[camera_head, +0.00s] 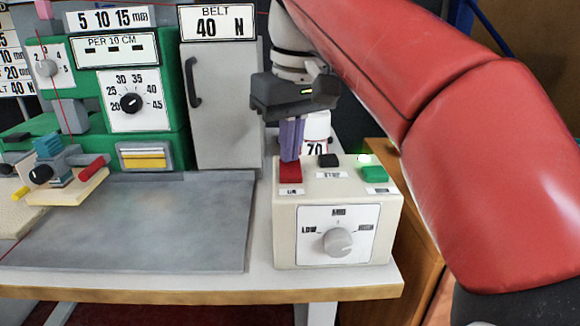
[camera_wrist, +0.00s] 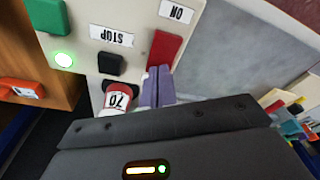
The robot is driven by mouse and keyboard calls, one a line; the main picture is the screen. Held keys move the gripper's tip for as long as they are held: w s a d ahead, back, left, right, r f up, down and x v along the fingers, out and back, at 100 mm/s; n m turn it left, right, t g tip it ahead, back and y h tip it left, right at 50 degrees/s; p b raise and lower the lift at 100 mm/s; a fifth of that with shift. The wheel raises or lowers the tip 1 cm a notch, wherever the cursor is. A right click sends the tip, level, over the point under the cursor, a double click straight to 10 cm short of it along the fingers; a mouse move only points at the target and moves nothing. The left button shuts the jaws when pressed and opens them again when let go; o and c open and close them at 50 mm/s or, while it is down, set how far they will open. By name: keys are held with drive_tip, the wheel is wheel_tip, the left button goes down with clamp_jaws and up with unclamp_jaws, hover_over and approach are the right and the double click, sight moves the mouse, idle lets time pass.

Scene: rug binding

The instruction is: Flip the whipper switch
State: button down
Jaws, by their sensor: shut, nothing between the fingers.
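The beige control box (camera_head: 285,235) stands at the right end of the table. On its top are a red rocker switch (camera_head: 290,172), a black button (camera_head: 328,160) above a small label and a green button (camera_head: 374,174). A green lamp (camera_head: 364,158) is lit. My gripper (camera_head: 290,156) is shut and empty, pointing down with its purple fingertips at the far edge of the red switch. In the wrist view the fingertips (camera_wrist: 158,74) overlap the red switch (camera_wrist: 164,48), which has an "ON" label beside it. I cannot tell whether they touch.
A grey knob (camera_head: 338,242) is on the box's front. A white spool marked 70 (camera_head: 316,128) stands behind the box, close to my fingers. A green machine (camera_head: 175,120) with a grey door (camera_head: 220,110) stands left. The grey plate (camera_head: 140,225) is clear.

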drive_tip(key=shift+f, duration=0.15)
wheel_tip(320, 180, up, 3)
drive_tip(key=p, duration=0.3)
drive_tip(key=shift+r, duration=2.05)
drive_tip(key=shift+s, duration=0.1)
